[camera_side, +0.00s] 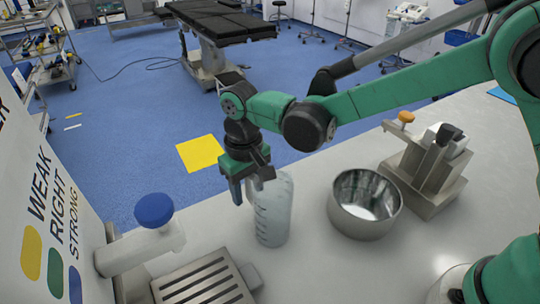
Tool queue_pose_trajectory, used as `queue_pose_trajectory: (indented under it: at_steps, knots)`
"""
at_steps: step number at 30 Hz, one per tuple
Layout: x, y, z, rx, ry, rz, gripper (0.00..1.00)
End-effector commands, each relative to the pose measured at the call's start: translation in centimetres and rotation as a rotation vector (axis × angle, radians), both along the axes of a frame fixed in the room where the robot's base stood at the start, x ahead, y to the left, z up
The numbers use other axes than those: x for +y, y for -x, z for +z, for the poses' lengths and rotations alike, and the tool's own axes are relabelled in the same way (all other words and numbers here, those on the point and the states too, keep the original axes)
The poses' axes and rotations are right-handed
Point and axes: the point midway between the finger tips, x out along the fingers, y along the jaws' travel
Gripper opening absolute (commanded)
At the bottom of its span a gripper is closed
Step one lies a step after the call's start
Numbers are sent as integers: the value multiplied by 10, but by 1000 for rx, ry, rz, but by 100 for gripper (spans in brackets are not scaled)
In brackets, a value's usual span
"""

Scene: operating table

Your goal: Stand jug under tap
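A clear jug (272,215) with dark graduation marks stands upright on the light worktop, near the middle of the view. My gripper (247,182) points down at the jug's upper left side, and its fingers overlap the rim area. I cannot tell whether they grip the jug or only stand beside it. The tap (140,246) is a pale body with a blue knob, at the lower left. A slatted metal drip tray (205,284) lies to the right of the tap and in front of the jug. The jug is beside the tray, not on it.
A steel bowl (364,205) stands right of the jug. A metal device with an orange knob (428,165) stands behind it to the right. A white panel with coloured ovals (45,215) rises at the left. The worktop front centre is clear.

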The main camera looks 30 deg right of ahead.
Motion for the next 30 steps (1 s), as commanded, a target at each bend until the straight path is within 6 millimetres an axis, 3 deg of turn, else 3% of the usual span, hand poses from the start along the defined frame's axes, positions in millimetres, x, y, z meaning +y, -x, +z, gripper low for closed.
queue_pose_trajectory:
  at_steps: [8, 18, 20, 30]
  knots:
    - [0, 0, 2, 0, 0, 0, 47]
    - [1, 0, 46, 0, 0, 0, 47]
    - [1, 0, 51, 0, 0, 0, 31]
    - [1, 0, 56, 0, 0, 0, 31]
